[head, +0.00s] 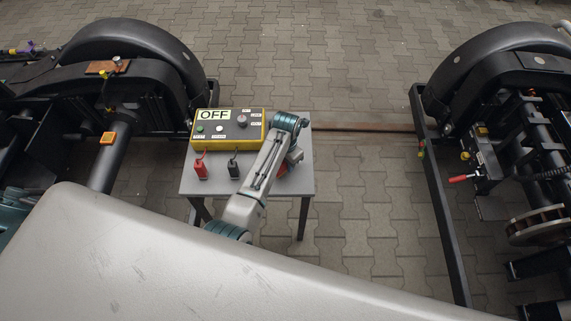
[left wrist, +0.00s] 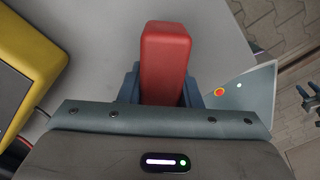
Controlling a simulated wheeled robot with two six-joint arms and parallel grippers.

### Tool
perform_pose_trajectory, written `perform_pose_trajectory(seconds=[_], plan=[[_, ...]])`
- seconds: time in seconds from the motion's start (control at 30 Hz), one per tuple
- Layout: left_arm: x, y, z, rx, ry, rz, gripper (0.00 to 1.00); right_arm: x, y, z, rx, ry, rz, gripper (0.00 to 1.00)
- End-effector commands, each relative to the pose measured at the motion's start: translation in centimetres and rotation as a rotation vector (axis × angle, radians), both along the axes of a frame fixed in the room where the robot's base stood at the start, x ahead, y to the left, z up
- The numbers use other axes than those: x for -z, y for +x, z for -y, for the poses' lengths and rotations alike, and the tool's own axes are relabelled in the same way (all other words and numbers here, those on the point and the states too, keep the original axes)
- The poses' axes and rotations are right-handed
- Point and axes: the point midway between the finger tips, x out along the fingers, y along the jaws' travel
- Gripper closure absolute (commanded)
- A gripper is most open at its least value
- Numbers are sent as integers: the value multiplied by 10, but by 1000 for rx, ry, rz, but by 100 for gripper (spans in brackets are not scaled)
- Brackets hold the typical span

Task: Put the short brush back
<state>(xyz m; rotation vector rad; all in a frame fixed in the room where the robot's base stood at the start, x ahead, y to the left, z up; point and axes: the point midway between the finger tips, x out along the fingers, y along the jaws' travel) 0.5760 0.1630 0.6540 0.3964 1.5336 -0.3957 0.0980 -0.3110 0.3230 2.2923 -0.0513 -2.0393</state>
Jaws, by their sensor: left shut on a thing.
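My left gripper (head: 283,172) is low over the right side of the grey table (head: 215,188), mostly hidden under its wrist in the head view. In the left wrist view my left gripper (left wrist: 163,95) is shut on a red block-shaped piece (left wrist: 165,50). Only a bit of red shows at the fingers in the head view. I cannot tell whether this red piece is the short brush, nor whether it touches the table. No bristles show, and I see no other brush clearly. My right gripper is not in view.
A yellow box (head: 256,138) with an OFF display stands at the table's back. A red plug-like piece (head: 201,171) and a black one (head: 234,167) lie in front of it on leads. Dark bogies stand at left (head: 125,45) and right (head: 500,50). Paving between them is mostly clear.

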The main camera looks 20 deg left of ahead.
Motion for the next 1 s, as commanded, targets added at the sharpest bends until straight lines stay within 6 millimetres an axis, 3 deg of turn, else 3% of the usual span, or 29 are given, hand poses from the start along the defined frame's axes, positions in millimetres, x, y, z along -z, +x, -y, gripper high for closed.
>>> perform_pose_trajectory(seconds=[0.17,0.53,0.57,0.63,1.0], plan=[[18,-1,-1,0,0,-1,94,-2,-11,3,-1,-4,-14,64],[23,-1,-1,0,0,-1,94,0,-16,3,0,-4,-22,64],[23,-1,-1,0,0,-1,63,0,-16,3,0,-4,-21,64],[22,-1,-1,0,0,-1,50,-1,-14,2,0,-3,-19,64],[18,-1,-1,0,0,0,48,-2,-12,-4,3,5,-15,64]])
